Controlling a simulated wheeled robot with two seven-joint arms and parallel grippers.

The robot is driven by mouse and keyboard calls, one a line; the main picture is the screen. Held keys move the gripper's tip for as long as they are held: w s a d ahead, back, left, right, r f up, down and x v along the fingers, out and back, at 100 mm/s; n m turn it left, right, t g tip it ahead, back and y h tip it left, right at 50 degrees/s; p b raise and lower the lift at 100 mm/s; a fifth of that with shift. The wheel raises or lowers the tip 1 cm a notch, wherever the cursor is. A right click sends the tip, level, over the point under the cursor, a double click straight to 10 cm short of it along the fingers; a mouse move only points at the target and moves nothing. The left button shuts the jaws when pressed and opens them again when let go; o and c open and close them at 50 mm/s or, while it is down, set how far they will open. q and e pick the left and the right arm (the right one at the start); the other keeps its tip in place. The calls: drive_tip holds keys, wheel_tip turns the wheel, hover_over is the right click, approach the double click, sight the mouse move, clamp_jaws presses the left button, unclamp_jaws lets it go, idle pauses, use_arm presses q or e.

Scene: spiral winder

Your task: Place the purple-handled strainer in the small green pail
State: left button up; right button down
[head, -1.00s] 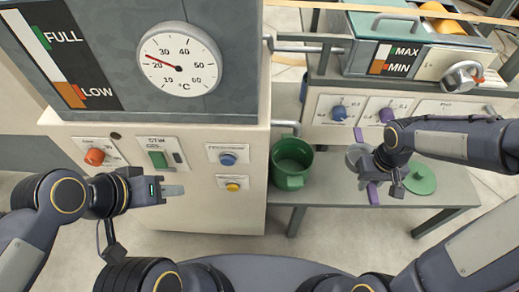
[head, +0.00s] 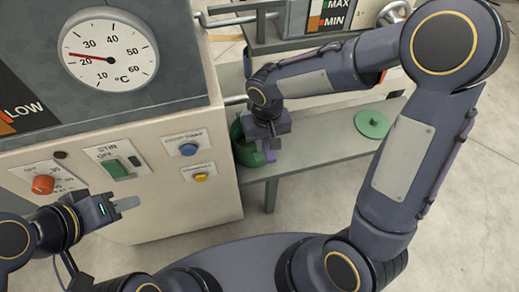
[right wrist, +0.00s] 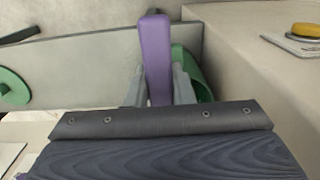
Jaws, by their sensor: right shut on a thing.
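The strainer's purple handle (head: 269,154) shows at my right gripper (head: 266,143) in the head view. In the right wrist view the handle (right wrist: 157,55) stands between the two fingers of my right gripper (right wrist: 158,88), which is shut on it. The strainer's bowl is hidden in both views. The small green pail (head: 246,152) stands on the grey bench, partly hidden by my right gripper. In the right wrist view the pail (right wrist: 189,68) shows behind and right of the handle. I cannot tell whether the strainer is inside it. My left gripper (head: 125,204) hangs before the machine's panel, holding nothing visible.
A round green lid (head: 372,124) lies on the bench (head: 325,153), right of the pail. The large machine (head: 200,215) with gauge, switch and buttons stands close left of the pail.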

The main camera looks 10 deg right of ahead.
sight(260, 158)
drive_tip(key=shift+a, duration=0.3)
drive_tip(key=f+b, duration=0.1)
drive_tip(key=a+f, duration=0.1)
drive_tip(key=f, duration=0.1)
drive_tip(key=shift+w+b, duration=0.1)
drive_tip(key=shift+b, duration=0.25)
drive_tip(key=shift+f, duration=0.3)
drive_tip(key=shift+r, duration=0.1)
drive_tip(key=shift+f+b, duration=0.6)
drive_tip(key=shift+f, duration=0.05)
drive_tip(key=c, duration=1.3)
unclamp_jaws()
drive_tip(key=shift+o, duration=0.2)
